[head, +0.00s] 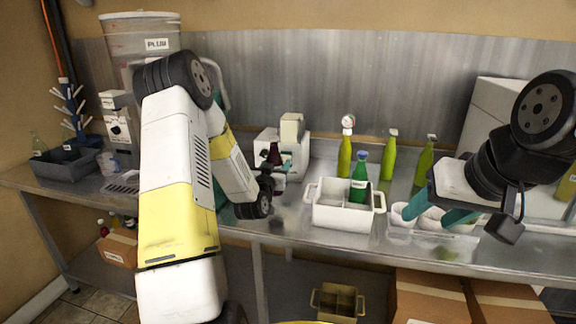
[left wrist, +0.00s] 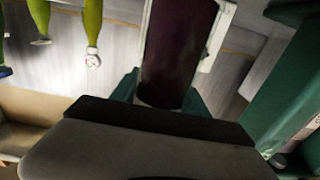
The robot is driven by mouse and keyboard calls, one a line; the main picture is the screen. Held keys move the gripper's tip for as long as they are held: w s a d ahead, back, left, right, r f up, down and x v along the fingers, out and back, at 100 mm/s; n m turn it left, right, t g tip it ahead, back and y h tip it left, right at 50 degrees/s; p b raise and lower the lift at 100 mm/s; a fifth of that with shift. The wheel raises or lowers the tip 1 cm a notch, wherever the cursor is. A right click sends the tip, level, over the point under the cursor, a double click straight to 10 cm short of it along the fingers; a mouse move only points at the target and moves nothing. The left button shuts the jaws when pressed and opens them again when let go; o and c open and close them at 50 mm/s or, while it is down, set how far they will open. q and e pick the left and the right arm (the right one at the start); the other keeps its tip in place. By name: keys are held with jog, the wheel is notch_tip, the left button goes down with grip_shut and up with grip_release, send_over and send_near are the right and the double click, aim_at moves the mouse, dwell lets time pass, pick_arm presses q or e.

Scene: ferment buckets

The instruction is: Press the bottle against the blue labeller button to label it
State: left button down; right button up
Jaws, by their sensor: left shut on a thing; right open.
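My left gripper (head: 277,164) is shut on a dark purple bottle (head: 274,153) at the white labeller (head: 292,130) on the bench. In the left wrist view the bottle (left wrist: 178,50) fills the middle between the green fingers, with white machine parts close around it. The bottle is right at the front of the labeller; I cannot tell whether it touches. The blue button is not visible. My right gripper (head: 433,212) is open and empty at the right, above white bowls.
A white crate (head: 342,217) holds a green bottle (head: 359,180) with a blue cap. Several yellow-green bottles (head: 388,157) stand behind it. White bowls (head: 402,213) stand right of the crate. A grey bin (head: 65,168) and a large plum bucket (head: 140,35) are at the left.

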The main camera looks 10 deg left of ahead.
pick_arm(q)
send_near(288, 146)
jog(key=shift+w+d, duration=0.1)
jog(key=shift+w, duration=2.4)
jog(key=shift+w, duration=0.85)
jog(key=shift+s, duration=2.55)
jog(key=shift+s+r, duration=0.5)
jog(key=shift+s, duration=0.85)
jog(key=shift+s+r, duration=0.5)
jog(key=shift+s, duration=0.8)
jog(key=shift+s+r, duration=0.5)
jog(key=shift+s, duration=0.85)
